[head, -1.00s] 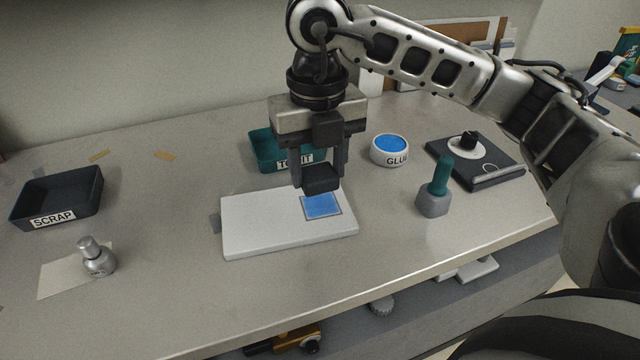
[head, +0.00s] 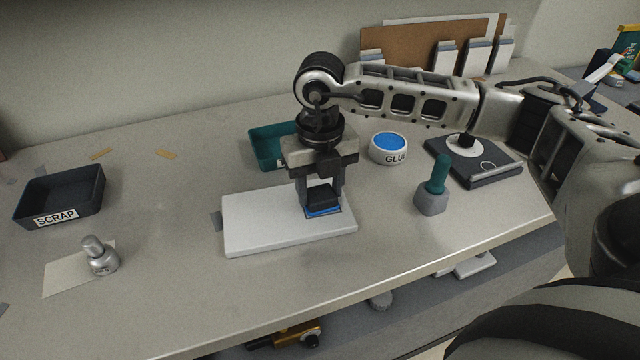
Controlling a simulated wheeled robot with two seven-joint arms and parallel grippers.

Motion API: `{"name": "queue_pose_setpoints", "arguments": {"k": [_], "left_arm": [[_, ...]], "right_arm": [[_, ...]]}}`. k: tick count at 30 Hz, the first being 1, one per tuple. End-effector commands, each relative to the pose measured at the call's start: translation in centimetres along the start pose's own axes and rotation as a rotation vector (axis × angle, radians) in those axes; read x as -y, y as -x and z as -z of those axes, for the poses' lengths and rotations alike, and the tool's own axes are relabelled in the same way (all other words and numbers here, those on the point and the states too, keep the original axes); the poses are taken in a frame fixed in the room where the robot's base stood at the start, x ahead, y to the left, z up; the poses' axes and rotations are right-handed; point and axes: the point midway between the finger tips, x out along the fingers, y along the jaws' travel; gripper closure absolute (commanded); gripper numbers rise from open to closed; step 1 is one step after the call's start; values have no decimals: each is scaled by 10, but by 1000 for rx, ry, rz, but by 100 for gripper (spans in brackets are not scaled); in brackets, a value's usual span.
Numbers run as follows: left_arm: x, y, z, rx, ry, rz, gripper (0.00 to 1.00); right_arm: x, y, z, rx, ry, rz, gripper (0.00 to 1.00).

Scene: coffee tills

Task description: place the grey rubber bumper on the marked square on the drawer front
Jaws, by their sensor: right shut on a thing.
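The white drawer front (head: 265,222) lies flat on the bench. The marked square (head: 334,212), blue inside a thin outline, is at its right end and is mostly covered. My right gripper (head: 322,203) points straight down over the square, shut on a dark block, the rubber bumper (head: 322,197). The bumper is at or just above the blue; I cannot tell whether it touches. My left gripper is not in view.
A teal bin (head: 262,150) stands behind the gripper, a glue pot (head: 388,149) to its right. A teal-handled tool (head: 437,187) stands right of the drawer front, before a black plate (head: 490,165). A scrap tray (head: 60,192) and metal weight (head: 100,257) are left.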

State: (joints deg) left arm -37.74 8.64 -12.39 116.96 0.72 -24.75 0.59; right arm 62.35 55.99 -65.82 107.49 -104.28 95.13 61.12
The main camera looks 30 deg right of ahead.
Motion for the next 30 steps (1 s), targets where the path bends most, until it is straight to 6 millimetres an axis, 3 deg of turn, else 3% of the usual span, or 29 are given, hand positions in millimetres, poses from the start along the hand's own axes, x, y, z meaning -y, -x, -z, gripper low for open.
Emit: {"name": "queue_pose_setpoints", "arguments": {"k": [2, 3, 5, 6, 17, 20, 30], "left_arm": [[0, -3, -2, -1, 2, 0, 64], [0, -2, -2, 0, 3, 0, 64], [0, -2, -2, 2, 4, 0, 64], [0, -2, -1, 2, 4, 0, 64], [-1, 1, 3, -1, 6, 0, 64], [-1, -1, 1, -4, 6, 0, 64], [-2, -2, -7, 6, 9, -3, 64]], "right_arm": [[0, -4, 0, 0, 0, 0, 76], [0, -4, 0, 0, 0, 0, 51], [0, -2, 0, 0, 0, 0, 34], [0, -2, 0, 0, 0, 0, 32], [0, 4, 0, 1, 0, -1, 32], [-1, 18, -1, 4, -1, -3, 32], [-1, 90, -1, 4, 1, -3, 32]]}}
